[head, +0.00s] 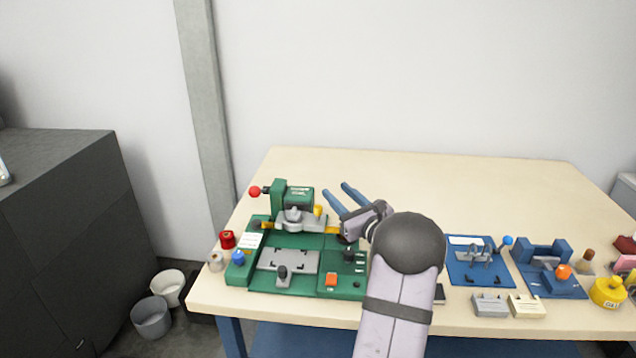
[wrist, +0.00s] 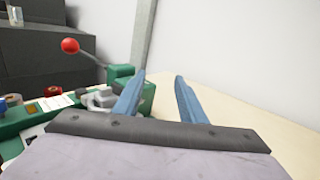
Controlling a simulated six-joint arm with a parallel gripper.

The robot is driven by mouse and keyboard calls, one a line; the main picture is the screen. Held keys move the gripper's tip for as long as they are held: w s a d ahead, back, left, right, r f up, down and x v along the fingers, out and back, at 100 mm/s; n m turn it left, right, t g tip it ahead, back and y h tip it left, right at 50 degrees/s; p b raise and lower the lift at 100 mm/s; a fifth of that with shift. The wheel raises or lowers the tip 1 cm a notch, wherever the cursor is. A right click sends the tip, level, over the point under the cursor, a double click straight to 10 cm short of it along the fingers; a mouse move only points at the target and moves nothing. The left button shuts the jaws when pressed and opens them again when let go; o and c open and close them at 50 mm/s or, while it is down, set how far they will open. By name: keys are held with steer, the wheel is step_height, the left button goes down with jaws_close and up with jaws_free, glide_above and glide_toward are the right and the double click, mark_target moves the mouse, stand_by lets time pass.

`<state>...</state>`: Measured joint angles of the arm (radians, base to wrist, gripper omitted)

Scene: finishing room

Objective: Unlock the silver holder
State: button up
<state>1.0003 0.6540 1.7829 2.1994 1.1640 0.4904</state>
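A silver holder (head: 295,219) sits on the green machine (head: 262,276), below its green head block (head: 299,198). Yellow pieces show at both its sides, and a small yellow knob (head: 318,210) stands at its upper right. In the wrist view the silver holder (wrist: 102,98) is partly hidden behind the left finger. I cannot tell its lock state. My gripper (head: 336,189) is open and empty, with blue fingers apart, above the table just right of the green head block. It also shows in the wrist view (wrist: 160,76).
A lever with a red ball (head: 255,191) juts left from the green machine. A grey plate (head: 289,261) lies at its front. Red (head: 227,239) and silver pots stand at its left. Blue fixtures (head: 478,262) stand to the right. The back of the table is clear.

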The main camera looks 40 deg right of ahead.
mark_target(321, 210)
steer(key=s+a+f+n+y+p, duration=0.3)
steer(key=f+y+p, duration=0.2)
steer(key=p, duration=0.2)
steer(key=shift+g, duration=0.3)
steer(key=shift+w+a+r+p, duration=0.15)
steer(key=shift+w+p, duration=0.25)
steer(key=shift+w, duration=0.75)
steer(key=shift+w+a+f+p, duration=0.1)
steer(key=shift+w+a+p, duration=0.25)
steer(key=shift+w, duration=0.85)
steer(key=shift+w+a+r+p, duration=0.15)
steer(key=shift+w+p, duration=0.3)
steer(key=shift+w, duration=0.7)
steer(key=shift+f, duration=0.1)
steer(key=shift+m, duration=0.3)
jaws_close()
